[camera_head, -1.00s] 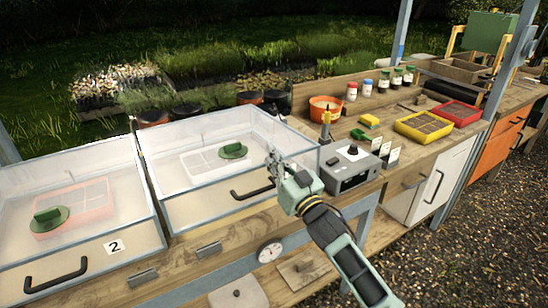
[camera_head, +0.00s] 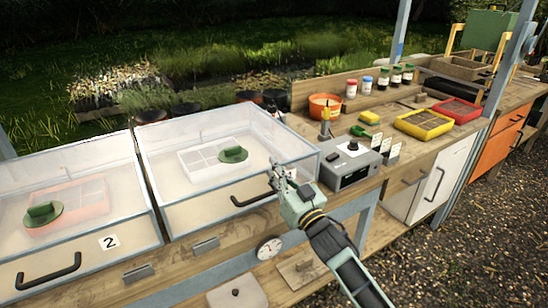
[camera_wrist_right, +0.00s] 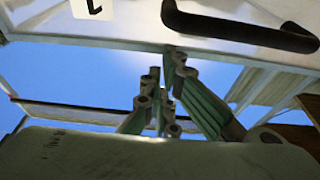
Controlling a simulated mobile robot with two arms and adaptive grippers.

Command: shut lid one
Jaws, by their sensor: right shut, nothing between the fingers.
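Lid one (camera_head: 208,124) is the clear, grey-framed cover of the right-hand box, with a black bar handle (camera_head: 255,198) on its front. It looks down or nearly down; I cannot tell if it is fully seated. My right gripper (camera_head: 274,172) is shut and empty at the lid's front right, by the handle's right end. In the right wrist view the fingers (camera_wrist_right: 168,78) point at the pale front panel, with the handle (camera_wrist_right: 240,26) above right and part of a number tag (camera_wrist_right: 92,5). Contact is unclear. My left gripper is out of view.
The box with tag 2 (camera_head: 108,242) stands close on the left, its lid down. A grey control box (camera_head: 346,166) is just right of my gripper. Orange pot (camera_head: 322,106), yellow tray (camera_head: 424,124) and red tray (camera_head: 459,110) stand further right on the bench (camera_head: 300,122).

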